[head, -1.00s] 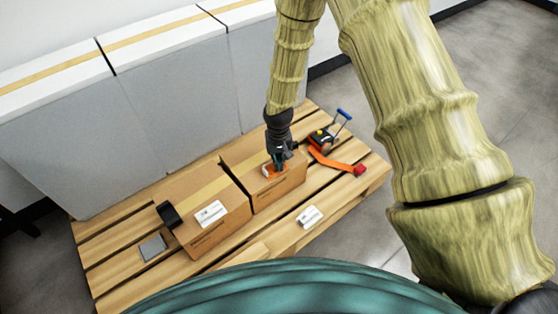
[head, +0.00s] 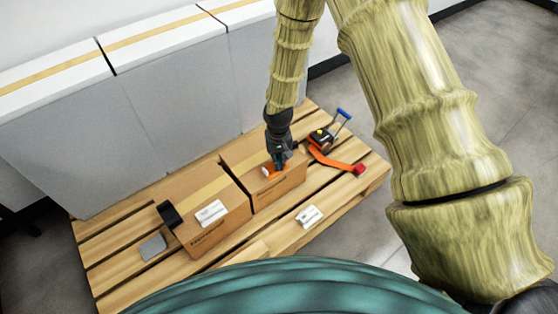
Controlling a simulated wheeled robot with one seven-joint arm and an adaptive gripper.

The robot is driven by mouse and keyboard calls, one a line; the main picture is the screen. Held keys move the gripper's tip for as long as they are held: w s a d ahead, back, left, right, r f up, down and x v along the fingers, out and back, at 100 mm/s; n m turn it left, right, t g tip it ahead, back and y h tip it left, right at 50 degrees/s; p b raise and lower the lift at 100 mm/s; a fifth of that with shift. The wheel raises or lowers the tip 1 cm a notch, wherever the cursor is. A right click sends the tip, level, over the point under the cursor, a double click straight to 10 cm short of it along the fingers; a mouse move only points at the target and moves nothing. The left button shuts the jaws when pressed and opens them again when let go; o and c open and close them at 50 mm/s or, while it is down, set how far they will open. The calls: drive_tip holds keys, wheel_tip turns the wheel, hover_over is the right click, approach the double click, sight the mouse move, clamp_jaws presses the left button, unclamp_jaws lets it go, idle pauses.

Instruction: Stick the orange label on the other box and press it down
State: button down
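Two brown cardboard boxes stand side by side on a wooden pallet. The left box (head: 207,188) bears a white label (head: 210,213) on its top. The orange label (head: 267,171), with a white part, shows at the top of the right box (head: 291,184), near its front edge. My gripper (head: 279,167) points down at this label and partly hides it. Its fingertips are at or just above the box top; I cannot make out contact. The fingers are too small and dark to tell whether they are open or shut.
The pallet (head: 110,262) also holds a white item (head: 309,216) in front, a black item (head: 169,213) by the left box, a grey flat piece (head: 152,247), and an orange strap tool (head: 322,141) at right. Tall grey-white cartons (head: 170,100) stand behind.

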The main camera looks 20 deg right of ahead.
drive_tip(key=shift+r+p, duration=2.25)
drive_tip(key=shift+r, duration=0.55)
drive_tip(key=s+d+f+n, duration=0.1)
drive_tip(key=s+f, duration=0.2)
drive_tip(key=s, duration=0.9)
drive_tip(key=s+d+f, duration=0.1)
drive_tip(key=s+f, duration=0.3)
drive_tip(key=s, duration=0.8)
drive_tip(key=s+d+f+n, duration=0.1)
drive_tip(key=s+d+f, duration=0.15)
drive_tip(key=s, duration=1.05)
wheel_tip(320, 180, up, 28)
drive_tip(key=p, duration=2.8)
drive_tip(key=shift+w+a, duration=0.35)
drive_tip(key=shift+a, duration=0.1)
drive_tip(key=shift+f, duration=0.15)
